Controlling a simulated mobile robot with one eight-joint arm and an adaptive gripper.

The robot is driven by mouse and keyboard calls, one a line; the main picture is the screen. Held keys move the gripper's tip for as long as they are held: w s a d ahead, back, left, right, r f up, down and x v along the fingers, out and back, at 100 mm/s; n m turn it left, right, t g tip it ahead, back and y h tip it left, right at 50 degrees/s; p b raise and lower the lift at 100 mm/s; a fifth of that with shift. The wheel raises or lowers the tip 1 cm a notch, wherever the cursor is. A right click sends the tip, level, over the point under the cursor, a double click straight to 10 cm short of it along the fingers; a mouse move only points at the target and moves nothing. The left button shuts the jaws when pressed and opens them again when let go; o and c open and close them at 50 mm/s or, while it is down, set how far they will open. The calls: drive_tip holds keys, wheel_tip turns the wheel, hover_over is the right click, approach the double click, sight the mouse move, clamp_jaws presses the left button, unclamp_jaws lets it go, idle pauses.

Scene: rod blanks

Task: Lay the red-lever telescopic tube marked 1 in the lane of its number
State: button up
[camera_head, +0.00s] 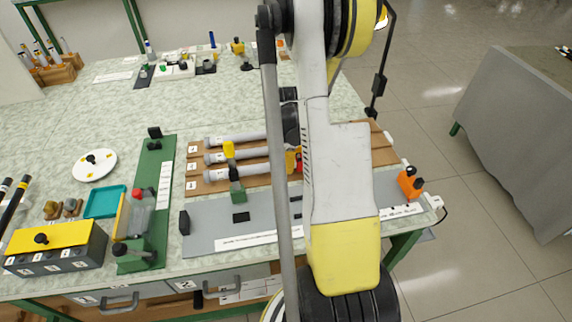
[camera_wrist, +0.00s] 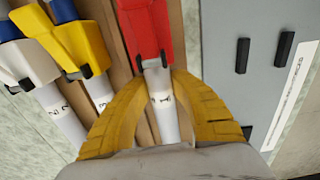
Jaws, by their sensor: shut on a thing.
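The red-lever telescopic tube (camera_wrist: 163,118) shows in the wrist view as a light grey tube with a red lever block (camera_wrist: 147,28) and a "1" label. My gripper (camera_wrist: 158,77) has its yellow fingers closed around this tube just below the red block. The tube lies along the brown lane board (camera_wrist: 121,72), the closest of the tubes to the grey plate. Whether it touches the board I cannot tell. In the head view the lane board (camera_head: 212,190) carries grey tubes and number labels at its left end, too small to read surely. My arm hides my gripper there.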

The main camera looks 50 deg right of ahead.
drive_tip(key=shift+f+b, duration=0.55)
drive_tip(key=o, duration=1)
drive_tip(key=shift+c, duration=0.2)
drive_tip(key=shift+r, duration=0.1)
drive_tip(key=r, duration=1.2)
drive_tip(key=shift+s, duration=0.2)
